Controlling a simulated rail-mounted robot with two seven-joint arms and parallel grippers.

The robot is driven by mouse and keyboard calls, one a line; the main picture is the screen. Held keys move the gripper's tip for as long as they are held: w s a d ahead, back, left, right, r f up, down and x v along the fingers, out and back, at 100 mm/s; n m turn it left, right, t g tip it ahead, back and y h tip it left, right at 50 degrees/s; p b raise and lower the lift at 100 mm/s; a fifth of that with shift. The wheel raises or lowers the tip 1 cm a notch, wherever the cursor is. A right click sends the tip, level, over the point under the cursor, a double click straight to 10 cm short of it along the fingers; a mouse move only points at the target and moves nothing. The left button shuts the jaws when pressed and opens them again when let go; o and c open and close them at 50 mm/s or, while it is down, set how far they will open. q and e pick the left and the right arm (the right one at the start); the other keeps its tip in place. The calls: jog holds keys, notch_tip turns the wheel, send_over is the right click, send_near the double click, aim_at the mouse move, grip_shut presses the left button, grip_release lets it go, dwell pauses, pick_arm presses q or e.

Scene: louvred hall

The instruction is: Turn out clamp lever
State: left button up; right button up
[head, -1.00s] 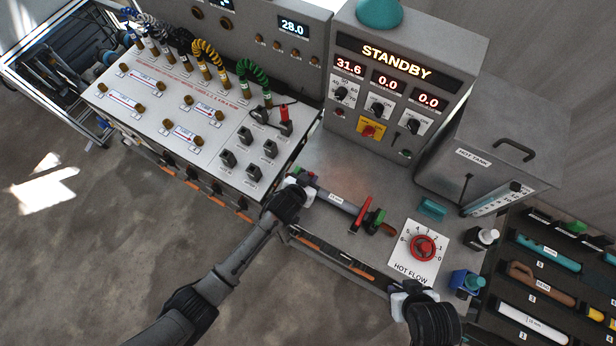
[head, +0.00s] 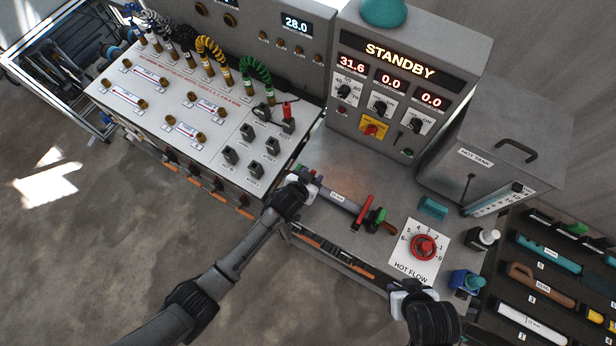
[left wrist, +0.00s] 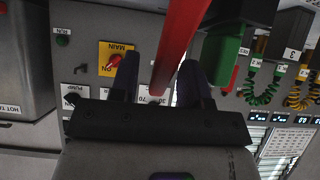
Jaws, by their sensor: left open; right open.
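A grey tube (head: 336,199) lies across the bench. Towards its right end a red lever (head: 362,211) stands beside a green block (head: 377,219). My left gripper (head: 305,184) is at the tube's left end and hides most of the clamp there. In the left wrist view a red lever (left wrist: 182,40) runs between my two dark, parted fingers, with a green block (left wrist: 224,50) to its right. My left gripper is open; I cannot tell whether it touches the lever. My right gripper (head: 405,290) is open and empty, below the hot flow dial.
The standby panel (head: 400,75) and hot tank (head: 500,140) stand behind. A tool rack (head: 550,275) is at the right.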

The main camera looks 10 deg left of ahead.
pick_arm(q)
jog(key=v, duration=1.3)
jog(key=shift+s+a+r, duration=0.15)
jog(key=shift+s+a, duration=0.05)
jog(key=shift+s, duration=0.1)
